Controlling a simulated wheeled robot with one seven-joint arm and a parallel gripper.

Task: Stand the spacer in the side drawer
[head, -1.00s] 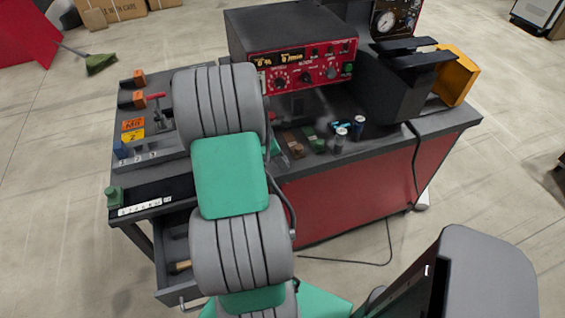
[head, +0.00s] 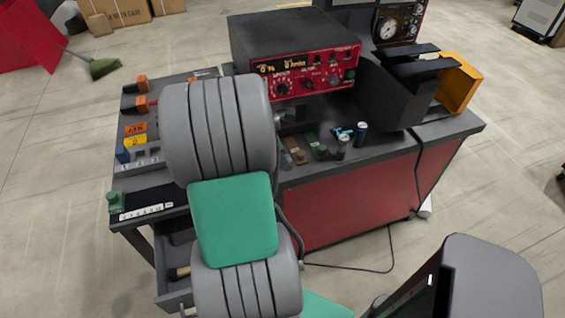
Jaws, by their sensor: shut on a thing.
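The side drawer (head: 174,300) is pulled open at the lower left of the bench. A wooden-handled thing shows inside it, and my arm covers much of it. I cannot make out the spacer for sure.
A red-fronted control box (head: 305,75) stands at the bench's back. A dark chute (head: 385,95) and a yellow bin (head: 461,82) are at the right. Small brown and green blocks lie near the cylinders. A labelled black strip (head: 150,202) lies at the left front.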

